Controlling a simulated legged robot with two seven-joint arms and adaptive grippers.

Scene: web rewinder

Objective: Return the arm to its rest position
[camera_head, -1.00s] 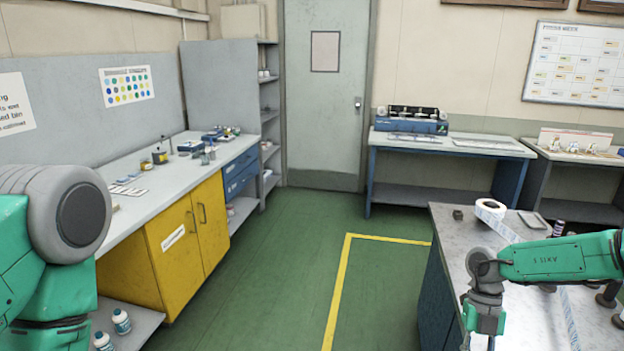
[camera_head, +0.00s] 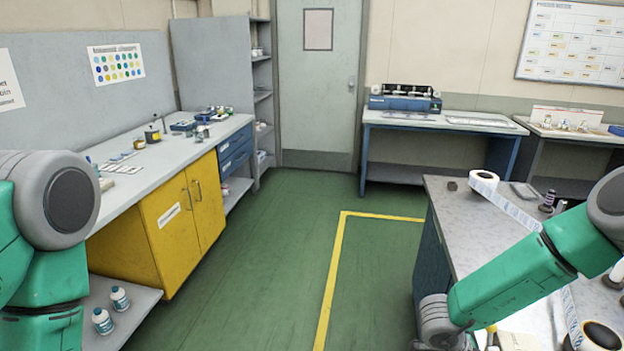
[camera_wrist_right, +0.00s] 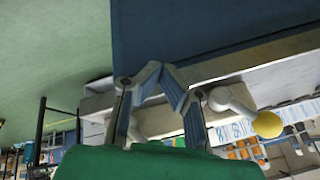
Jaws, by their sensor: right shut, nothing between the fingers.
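My right arm (camera_head: 535,275) comes in from the right in the head view and slopes down to the left across the bench on the right. Its gripper is below the head view's edge. In the right wrist view my right gripper (camera_wrist_right: 162,68) has its fingertips together, with nothing between them. Behind the fingers are a dark blue panel (camera_wrist_right: 200,30) and green floor. My left arm (camera_head: 45,240) shows only as a green link and grey joint at the left edge; its gripper is out of view.
The grey-topped bench (camera_head: 460,220) at right holds a white label roll (camera_head: 484,181) with its web running to another roll (camera_head: 598,336). The yellow cabinet (camera_head: 180,225) stands left under a counter. Green floor (camera_head: 260,260) between them is clear.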

